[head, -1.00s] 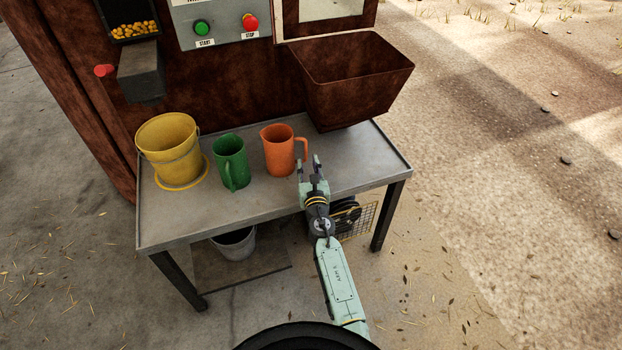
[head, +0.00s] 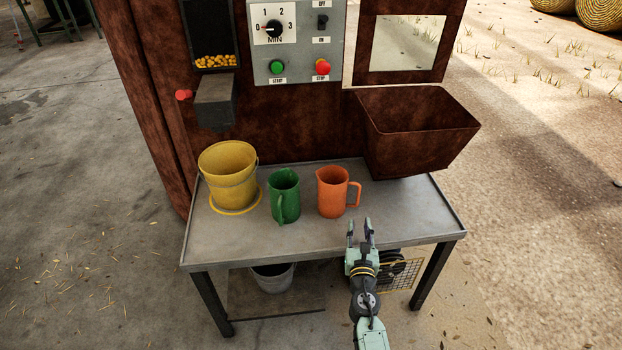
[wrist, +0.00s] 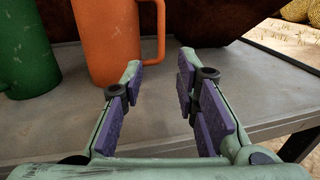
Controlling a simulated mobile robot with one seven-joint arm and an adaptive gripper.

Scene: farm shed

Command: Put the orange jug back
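The orange jug (head: 332,194) stands upright on the grey metal table (head: 400,222), its handle to the right. In the wrist view the orange jug (wrist: 104,40) is just beyond the left finger, its top cut off. My gripper (head: 361,224) is at the table's front edge, in front of and slightly right of the jug. In the wrist view my gripper (wrist: 158,88) has its fingers apart with nothing between them. The fingers do not enclose the jug or its handle.
A green jug (head: 285,198) stands left of the orange one. A yellow bucket (head: 228,172) stands on a yellow ring (head: 238,210) farther left. A brown hopper (head: 418,140) overhangs the table's back right. The table's front right is bare.

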